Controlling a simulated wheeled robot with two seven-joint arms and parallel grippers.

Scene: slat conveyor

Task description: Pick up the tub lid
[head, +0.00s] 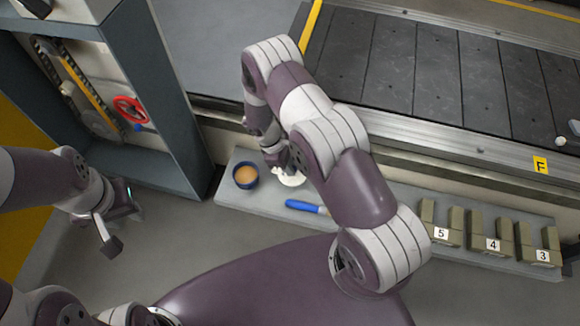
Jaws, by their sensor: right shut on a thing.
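A white tub lid (291,180) shows at the grey shelf below the conveyor, partly hidden by my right arm and gripper. My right gripper (283,168) is shut on the lid; its fingertips are small and partly covered by the arm. I cannot tell whether the lid is clear of the shelf. A dark blue tub (238,183) with tan contents stands open just left of the lid. My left gripper (122,226) is open and empty, out over the floor at the left, well away from the lid.
A blue-handled tool (303,206) lies on the shelf (263,203) below the lid. Blocks numbered 5 (441,234), 4 (493,245) and 3 (542,256) stand at the right. The slat conveyor (433,75) runs behind. A grey cabinet (150,85) with a red handwheel (130,110) stands left.

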